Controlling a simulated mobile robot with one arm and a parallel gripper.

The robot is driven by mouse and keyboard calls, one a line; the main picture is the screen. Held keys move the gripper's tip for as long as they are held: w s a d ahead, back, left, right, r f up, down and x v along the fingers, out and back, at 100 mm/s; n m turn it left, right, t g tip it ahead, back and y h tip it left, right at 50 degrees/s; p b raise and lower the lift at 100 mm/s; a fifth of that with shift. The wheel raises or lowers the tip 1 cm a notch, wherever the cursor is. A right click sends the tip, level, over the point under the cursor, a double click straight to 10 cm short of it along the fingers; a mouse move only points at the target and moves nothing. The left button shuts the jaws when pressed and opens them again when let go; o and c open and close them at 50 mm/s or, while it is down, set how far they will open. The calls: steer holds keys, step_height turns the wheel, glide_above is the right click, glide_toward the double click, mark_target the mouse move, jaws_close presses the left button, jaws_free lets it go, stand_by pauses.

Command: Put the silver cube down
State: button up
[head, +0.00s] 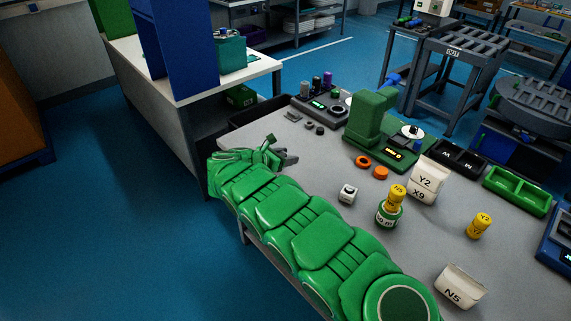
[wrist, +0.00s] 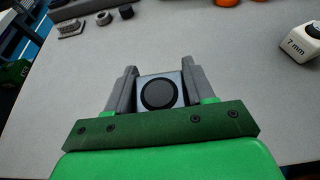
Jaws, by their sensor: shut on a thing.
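My gripper (wrist: 157,92) is shut on the silver cube (wrist: 174,79), which sits between its two grey fingers and shows a dark round face. In the head view my gripper (head: 284,156) is at the left edge area of the grey table (head: 310,170); the cube cannot be made out there. The table surface (wrist: 190,40) lies beyond the fingers in the wrist view. I cannot tell whether the cube touches the table or is held above it.
A white cube marked 7 mm (wrist: 300,43) stands to the right; it also shows in the head view (head: 348,193). Small dark parts (head: 314,127), orange rings (head: 372,167) and a green machine (head: 371,120) stand further back. Bare table surrounds my gripper.

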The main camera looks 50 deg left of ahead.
mark_target(285, 170)
steer(key=shift+w+a+f, duration=0.1)
steer(key=shift+a+f, duration=0.1)
steer(key=shift+f, duration=0.1)
steer(key=shift+f, duration=0.1)
steer(key=shift+w+a+f, duration=0.2)
steer(key=shift+a+f, duration=0.1)
steer(key=shift+f, duration=1.45)
steer(key=shift+f, duration=0.15)
steer(key=o, duration=1.1)
steer(key=shift+s+r, duration=0.1)
steer(key=shift+r, duration=0.1)
steer(key=v, duration=1.1)
steer(key=shift+s, duration=0.4)
